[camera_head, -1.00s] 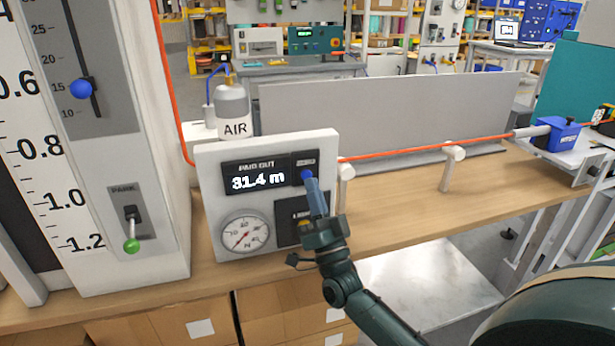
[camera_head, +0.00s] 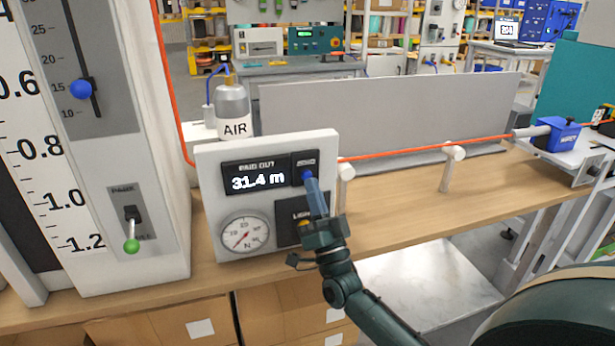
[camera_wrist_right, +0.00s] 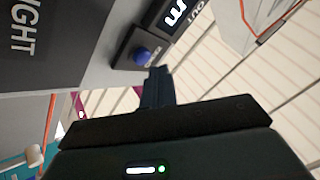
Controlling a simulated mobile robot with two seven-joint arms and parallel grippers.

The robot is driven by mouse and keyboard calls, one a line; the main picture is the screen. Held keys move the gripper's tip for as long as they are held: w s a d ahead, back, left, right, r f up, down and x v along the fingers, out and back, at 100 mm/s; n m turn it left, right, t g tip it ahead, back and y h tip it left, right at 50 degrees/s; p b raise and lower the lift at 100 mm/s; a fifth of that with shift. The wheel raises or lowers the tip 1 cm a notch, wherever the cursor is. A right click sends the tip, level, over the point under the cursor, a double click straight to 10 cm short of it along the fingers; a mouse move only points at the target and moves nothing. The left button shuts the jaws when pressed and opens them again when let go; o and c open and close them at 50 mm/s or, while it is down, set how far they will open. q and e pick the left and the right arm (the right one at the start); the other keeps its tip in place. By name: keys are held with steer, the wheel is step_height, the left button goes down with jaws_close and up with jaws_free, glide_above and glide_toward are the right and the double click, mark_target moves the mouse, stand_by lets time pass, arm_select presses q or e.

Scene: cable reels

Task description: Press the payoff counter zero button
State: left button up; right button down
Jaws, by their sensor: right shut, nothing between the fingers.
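The white payoff counter box (camera_head: 212,165) stands on the wooden bench. Its display (camera_head: 256,178) reads 31.4 m under the words PAID OUT. The blue zero button (camera_head: 307,174) is on a dark plate right of the display; it also shows in the right wrist view (camera_wrist_right: 142,55). My right gripper (camera_head: 314,190) is shut and empty, its fingertips at the button's lower edge in the head view. In the right wrist view the fingertips (camera_wrist_right: 158,72) are just beside the button; whether they touch it I cannot tell. My left gripper is not in view.
A round gauge (camera_head: 245,233) and a partly hidden LIGHT switch plate (camera_head: 290,225) sit below on the same box. A tall panel with a green-tipped lever (camera_head: 131,245) stands at left. An orange cable (camera_head: 420,147) runs right over white guide posts. An AIR bottle (camera_head: 233,108) stands behind.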

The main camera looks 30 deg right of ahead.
steer(key=shift+w, duration=0.1)
stand_by(0.4)
steer(key=shift+w+d+b, duration=0.1)
steer(key=shift+w+b, duration=0.2)
steer(key=shift+w, duration=0.05)
steer(key=shift+w, duration=0.1)
stand_by(0.4)
steer(key=shift+w+d, duration=0.1)
steer(key=shift+w, duration=0.15)
stand_by(0.4)
steer(key=shift+s+a, duration=0.2)
steer(key=shift+s, duration=0.6)
